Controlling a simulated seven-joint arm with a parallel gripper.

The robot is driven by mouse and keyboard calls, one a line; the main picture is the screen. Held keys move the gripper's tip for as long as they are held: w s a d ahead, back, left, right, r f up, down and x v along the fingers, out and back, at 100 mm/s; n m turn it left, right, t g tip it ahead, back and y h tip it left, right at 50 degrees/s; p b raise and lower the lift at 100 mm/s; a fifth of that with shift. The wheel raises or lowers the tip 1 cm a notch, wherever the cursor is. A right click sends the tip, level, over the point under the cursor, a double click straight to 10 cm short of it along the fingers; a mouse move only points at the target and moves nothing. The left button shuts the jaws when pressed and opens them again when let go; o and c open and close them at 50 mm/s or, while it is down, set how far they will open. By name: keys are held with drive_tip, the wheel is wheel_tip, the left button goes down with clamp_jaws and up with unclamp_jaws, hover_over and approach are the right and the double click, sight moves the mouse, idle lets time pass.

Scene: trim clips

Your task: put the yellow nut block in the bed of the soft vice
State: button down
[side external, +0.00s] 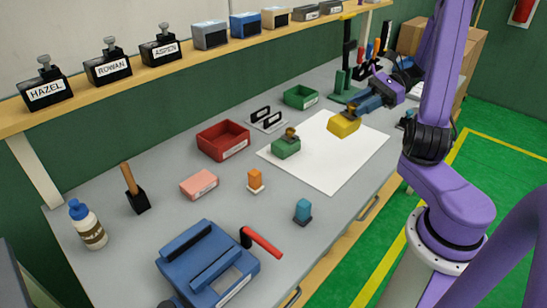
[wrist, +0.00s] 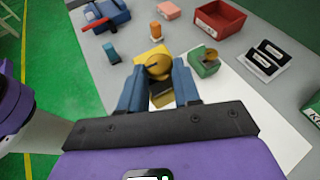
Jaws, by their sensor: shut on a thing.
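The yellow nut block (side external: 343,125) has a brass nut on top and is at the far end of the white sheet in the side view. My gripper (side external: 353,109) is shut on its brass nut. In the wrist view the two blue fingers of my gripper (wrist: 158,72) stand either side of the nut, with the yellow block (wrist: 147,55) partly hidden below. Whether the block touches the sheet is hard to tell. The soft vice (side external: 190,262) is blue with a red handle, at the front of the bench, far from my gripper. It shows at the top of the wrist view (wrist: 110,10).
A green nut block (side external: 286,149) sits on the white sheet (side external: 335,165) beside the yellow one. A red bin (side external: 222,141), pink block (side external: 199,184), orange piece (side external: 255,180) and teal piece (side external: 302,210) stand between there and the vice. A bottle (side external: 87,225) stands at the left.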

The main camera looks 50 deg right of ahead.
drive_tip(key=w+a+g, duration=0.1)
drive_tip(key=w+a, duration=0.6)
drive_tip(key=a, duration=0.3)
drive_tip(key=g, duration=0.2)
hover_over(220, 247)
drive_tip(key=f, duration=0.1)
drive_tip(key=shift+n, duration=0.3)
drive_tip(key=shift+f, duration=3.65)
drive_tip(key=c, duration=0.8)
unclamp_jaws()
drive_tip(key=shift+f, duration=0.15)
